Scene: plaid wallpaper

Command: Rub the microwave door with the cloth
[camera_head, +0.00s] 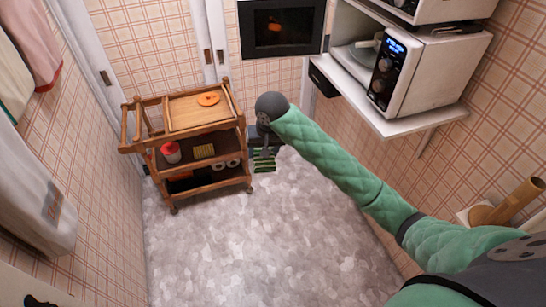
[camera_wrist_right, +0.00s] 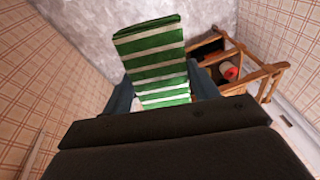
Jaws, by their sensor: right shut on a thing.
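My right gripper (camera_head: 264,138) is low over the floor at the end of the green arm, shut on a green-and-white striped cloth (camera_head: 264,161). In the right wrist view the cloth (camera_wrist_right: 153,57) sticks out from between the blue-grey fingers. A white microwave (camera_head: 437,72) with a lit control panel stands on the shelf at upper right, well apart from the cloth. A dark windowed panel (camera_head: 281,27) with a pale edge stands left of it; it looks like the microwave door swung open, but I cannot be sure. My left gripper is out of view.
A wooden trolley (camera_head: 187,126) stands just left of my gripper, with an orange disc on top and a red-and-white can (camera_head: 171,152) on its middle shelf. The white shelf (camera_head: 424,124) juts from the right wall. The grey floor in front is clear.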

